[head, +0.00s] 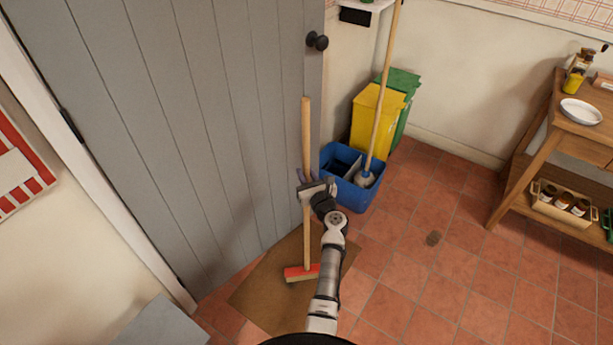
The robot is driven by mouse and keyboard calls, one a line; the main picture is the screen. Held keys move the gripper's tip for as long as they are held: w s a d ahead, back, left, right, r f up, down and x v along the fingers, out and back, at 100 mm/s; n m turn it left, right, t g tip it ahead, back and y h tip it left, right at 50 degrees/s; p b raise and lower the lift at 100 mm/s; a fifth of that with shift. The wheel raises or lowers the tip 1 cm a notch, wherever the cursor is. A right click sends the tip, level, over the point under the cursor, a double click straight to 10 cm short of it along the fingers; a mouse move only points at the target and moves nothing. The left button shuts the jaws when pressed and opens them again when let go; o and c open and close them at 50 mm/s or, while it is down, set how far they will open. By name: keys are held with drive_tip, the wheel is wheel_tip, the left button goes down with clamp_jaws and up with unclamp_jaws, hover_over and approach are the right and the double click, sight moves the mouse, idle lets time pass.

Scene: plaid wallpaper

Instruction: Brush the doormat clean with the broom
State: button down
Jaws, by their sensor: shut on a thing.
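The broom has a pale wooden handle (306,130) and a red head (302,273). It stands nearly upright in front of the grey door. My gripper (312,187) is shut on the broom's handle around its middle. The brown doormat (266,290) lies on the floor at the foot of the door. The broom head is over the doormat; I cannot tell if the bristles touch it. My arm covers part of the mat's right side. No separate dirt on the mat can be made out.
The closed grey door (215,120) stands just behind the broom. A blue bucket (350,190) with a mop (382,90) stands right of my gripper, before yellow (375,118) and green bins. A wooden table (545,150) is at the right.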

drive_tip(key=shift+r+p, duration=1.2)
drive_tip(key=shift+r, duration=0.7)
drive_tip(key=shift+s+f, duration=0.25)
drive_tip(key=m+h+b, duration=0.1)
drive_tip(key=h+b, duration=0.1)
approach(307, 169)
drive_tip(key=s+a+f, duration=0.3)
drive_tip(key=s+f, duration=0.1)
drive_tip(key=s, duration=0.2)
drive_tip(key=shift+w+d+f+t, duration=0.15)
drive_tip(key=shift+d+t, duration=0.05)
drive_tip(key=shift+t, duration=0.1)
